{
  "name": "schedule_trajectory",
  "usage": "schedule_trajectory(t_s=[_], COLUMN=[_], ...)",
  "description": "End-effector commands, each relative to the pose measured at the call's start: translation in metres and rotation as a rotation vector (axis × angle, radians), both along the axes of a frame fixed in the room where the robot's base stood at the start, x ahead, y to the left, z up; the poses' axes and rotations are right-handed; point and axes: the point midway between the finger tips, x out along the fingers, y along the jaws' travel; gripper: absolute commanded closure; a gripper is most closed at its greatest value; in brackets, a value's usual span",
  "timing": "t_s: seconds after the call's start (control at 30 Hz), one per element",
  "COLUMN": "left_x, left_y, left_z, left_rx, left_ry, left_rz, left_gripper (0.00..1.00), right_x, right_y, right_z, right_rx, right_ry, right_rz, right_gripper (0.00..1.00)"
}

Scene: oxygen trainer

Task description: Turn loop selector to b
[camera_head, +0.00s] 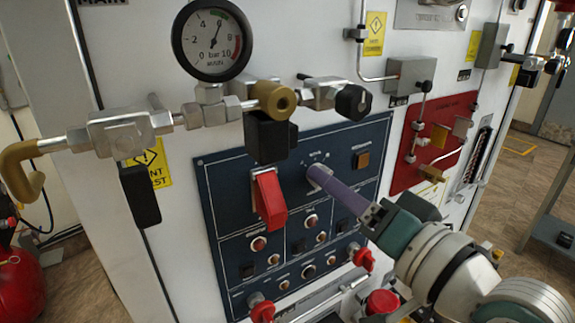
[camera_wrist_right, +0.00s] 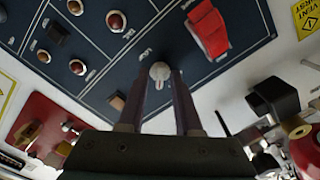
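The loop selector is a small pale knob (camera_head: 318,172) on the dark blue panel (camera_head: 222,190), between the red switch cover and an amber button. Its label is too small to read. In the right wrist view the knob (camera_wrist_right: 160,71) shows between the fingertips, with its short pointer towards the gripper. My right gripper (camera_head: 325,178) reaches in from the lower right with purple fingers at the knob. In the wrist view its fingers (camera_wrist_right: 162,80) stand apart on either side of the knob, with a gap beside the pointer. Whether they touch the knob's rim I cannot tell. My left gripper is not in view.
A red switch cover (camera_head: 269,198) sticks out just left of the knob. A pressure gauge (camera_head: 212,40) and pipework with a brass fitting (camera_head: 273,98) jut out above. Red-handled valves (camera_head: 361,257) stand below. A red panel (camera_head: 432,142) with pipes is at the right.

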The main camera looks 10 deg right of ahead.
Motion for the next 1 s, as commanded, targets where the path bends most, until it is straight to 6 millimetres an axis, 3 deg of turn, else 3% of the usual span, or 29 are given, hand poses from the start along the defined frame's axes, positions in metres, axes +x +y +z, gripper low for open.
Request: schedule_trajectory(t_s=[0.37, 0.8, 1.0], left_x=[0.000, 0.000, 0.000], left_y=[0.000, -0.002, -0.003], left_z=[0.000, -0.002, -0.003], left_rx=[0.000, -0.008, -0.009], left_ry=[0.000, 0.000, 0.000], left_rz=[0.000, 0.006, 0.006], left_gripper=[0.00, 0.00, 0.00], right_x=[-0.004, -0.074, -0.091], right_y=[-0.001, -0.026, -0.033], right_z=[0.000, -0.001, -0.001], right_rx=[0.000, -0.002, -0.001], right_ry=[0.001, 0.002, 0.001], right_rz=[-0.001, 0.001, 0.000], right_gripper=[0.58, 0.58, 0.58])
